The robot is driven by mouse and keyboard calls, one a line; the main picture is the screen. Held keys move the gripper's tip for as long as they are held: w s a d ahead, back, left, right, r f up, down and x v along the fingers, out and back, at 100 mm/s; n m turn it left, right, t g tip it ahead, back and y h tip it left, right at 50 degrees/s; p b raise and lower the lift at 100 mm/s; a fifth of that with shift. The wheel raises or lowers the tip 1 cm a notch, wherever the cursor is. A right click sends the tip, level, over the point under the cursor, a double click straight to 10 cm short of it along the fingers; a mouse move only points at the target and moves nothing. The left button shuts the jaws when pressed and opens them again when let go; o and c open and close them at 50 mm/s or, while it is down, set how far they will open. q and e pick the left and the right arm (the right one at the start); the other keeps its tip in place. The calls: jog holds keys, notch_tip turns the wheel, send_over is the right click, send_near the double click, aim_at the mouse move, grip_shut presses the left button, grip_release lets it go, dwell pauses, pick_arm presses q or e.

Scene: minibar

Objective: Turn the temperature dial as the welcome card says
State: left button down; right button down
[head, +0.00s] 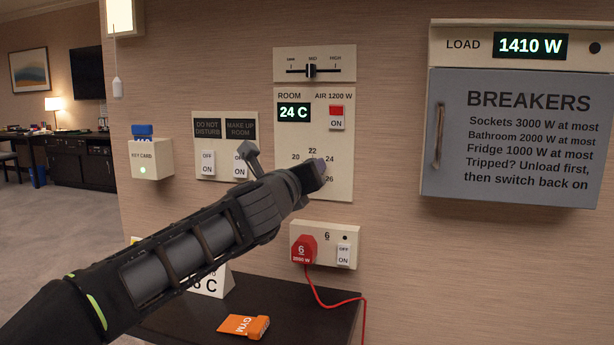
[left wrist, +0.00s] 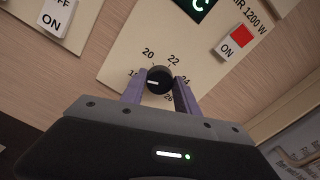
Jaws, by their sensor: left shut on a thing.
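The temperature dial (left wrist: 159,80) is a small dark round knob with a white mark. The mark points left in the left wrist view, toward the partly hidden low end of the scale. My left gripper (left wrist: 158,90) is shut on the dial, one finger on each side. In the head view the gripper (head: 316,174) hides the dial on the white room panel (head: 342,187). The room display (head: 293,112) reads 24 C. A white card (head: 215,284) stands on the dark shelf, mostly behind my arm; only the end of its text, with a C, shows. My right gripper is not in view.
An AIR switch (head: 337,118) and a slider (head: 311,70) are near the dial. Rocker switches (head: 208,163) lie left, a red plug (head: 303,250) with cord below. The breaker box (head: 516,190) is right. An orange GYM card (head: 243,326) lies on the dark shelf (head: 310,310).

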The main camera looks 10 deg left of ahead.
pick_arm(q)
jog(key=shift+f+n, duration=0.1)
jog(key=shift+n, duration=0.5)
jog(key=c, duration=0.9)
grip_release()
jog(key=s, duration=0.7)
jog(key=shift+s+a+b, duration=0.25)
jog(key=shift+s+b, duration=0.1)
jog(key=shift+b, duration=0.05)
